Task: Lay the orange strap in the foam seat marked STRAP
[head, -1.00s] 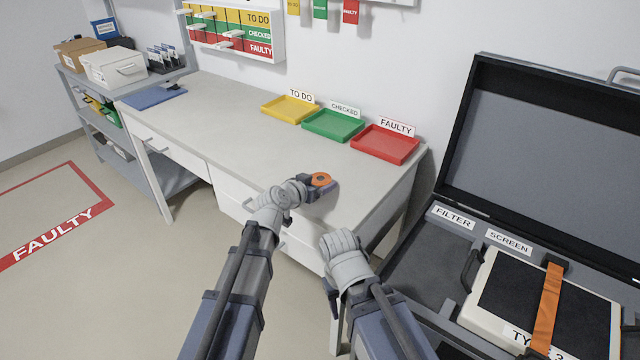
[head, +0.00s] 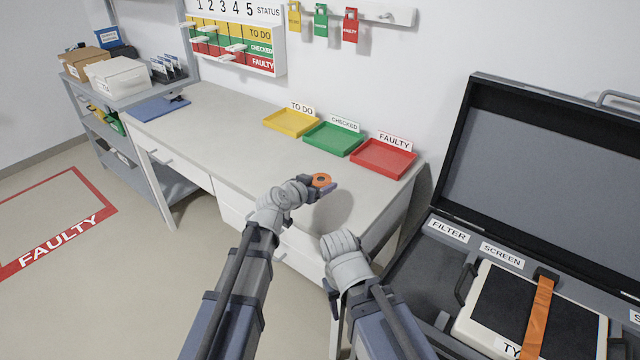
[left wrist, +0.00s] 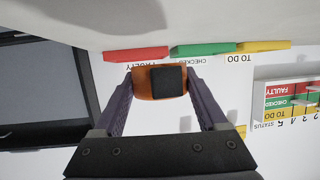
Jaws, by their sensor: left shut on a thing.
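A rolled orange strap (head: 321,180) with a dark centre is held in my left gripper (head: 325,187), above the front right part of the grey bench. In the left wrist view the strap (left wrist: 142,84), with a black block on its face, sits between the two fingers (left wrist: 160,85), which close on its sides. The open case at the right has foam, but the seat marked STRAP cannot be made out; a label starting with S (head: 635,316) is cut off by the right edge. My right arm points down beside the bench; its fingers are mostly hidden.
Another orange strap (head: 538,315) lies across a white-framed device (head: 470,332) in the case. The raised case lid (head: 560,165) stands behind. Yellow (head: 290,122), green (head: 333,138) and red (head: 383,158) trays line the bench back. The bench middle (head: 235,135) is clear.

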